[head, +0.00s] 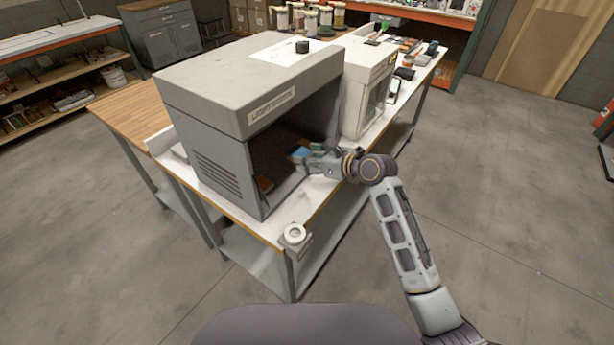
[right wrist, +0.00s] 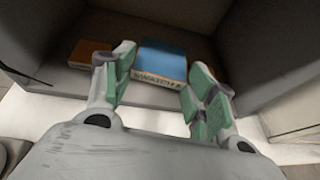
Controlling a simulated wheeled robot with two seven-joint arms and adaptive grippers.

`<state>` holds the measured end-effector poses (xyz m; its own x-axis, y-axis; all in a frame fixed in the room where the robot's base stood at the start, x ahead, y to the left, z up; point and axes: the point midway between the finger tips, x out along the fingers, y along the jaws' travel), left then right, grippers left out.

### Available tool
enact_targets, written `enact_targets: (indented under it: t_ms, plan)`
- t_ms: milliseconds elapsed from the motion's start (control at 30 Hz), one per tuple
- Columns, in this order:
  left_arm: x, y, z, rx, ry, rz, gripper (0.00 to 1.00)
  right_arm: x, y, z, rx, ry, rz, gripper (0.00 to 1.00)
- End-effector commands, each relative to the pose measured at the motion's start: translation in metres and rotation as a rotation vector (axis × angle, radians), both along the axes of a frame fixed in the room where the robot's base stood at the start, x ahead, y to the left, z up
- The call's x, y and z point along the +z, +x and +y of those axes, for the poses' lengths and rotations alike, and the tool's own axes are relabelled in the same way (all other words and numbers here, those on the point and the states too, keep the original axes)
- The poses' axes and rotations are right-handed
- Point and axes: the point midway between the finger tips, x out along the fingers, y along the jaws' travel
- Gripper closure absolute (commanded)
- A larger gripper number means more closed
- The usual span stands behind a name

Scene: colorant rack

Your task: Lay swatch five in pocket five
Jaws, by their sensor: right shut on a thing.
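A blue swatch (head: 300,152) with a pale label strip is at the fingertips of my right gripper (head: 312,158), in the front opening of the grey booth. In the right wrist view the blue swatch (right wrist: 162,66) shows between and beyond the green-padded fingers of the gripper (right wrist: 158,85), which is shut on it. Its label is too blurred to read surely. An orange-brown swatch (right wrist: 90,52) lies on the booth floor to the left; it also shows in the head view (head: 265,184). I cannot make out which pocket is number five. My left gripper is not in view.
The grey booth (head: 215,124) has a roof and side walls close around the gripper. It stands on a white-topped bench (head: 325,196). A small white round item (head: 295,233) is at the bench's front corner. A second, pale box (head: 368,85) stands behind. The floor in front is clear.

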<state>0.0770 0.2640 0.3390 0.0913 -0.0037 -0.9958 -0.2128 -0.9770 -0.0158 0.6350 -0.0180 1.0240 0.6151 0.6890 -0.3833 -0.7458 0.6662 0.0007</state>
Motion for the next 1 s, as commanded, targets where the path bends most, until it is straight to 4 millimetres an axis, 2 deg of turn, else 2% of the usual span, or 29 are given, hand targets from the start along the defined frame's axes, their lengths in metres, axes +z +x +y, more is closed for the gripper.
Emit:
enact_targets:
  t_ms: [33, 233, 700, 967, 1000]
  plan:
    - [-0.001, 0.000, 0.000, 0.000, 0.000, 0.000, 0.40, -0.009, 0.000, 0.000, 0.000, -0.002, 0.003, 0.64]
    - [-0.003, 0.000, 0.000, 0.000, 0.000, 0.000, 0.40, -0.029, 0.000, 0.000, 0.000, 0.000, 0.001, 0.64]
    - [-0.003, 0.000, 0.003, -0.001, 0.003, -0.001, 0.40, -0.035, 0.000, 0.000, 0.000, -0.001, -0.001, 0.64]
    - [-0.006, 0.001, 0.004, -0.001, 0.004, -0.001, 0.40, -0.062, -0.001, 0.000, 0.000, -0.001, 0.002, 0.64]
    - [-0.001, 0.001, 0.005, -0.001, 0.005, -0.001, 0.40, -0.061, 0.000, 0.000, 0.001, -0.001, 0.002, 0.64]
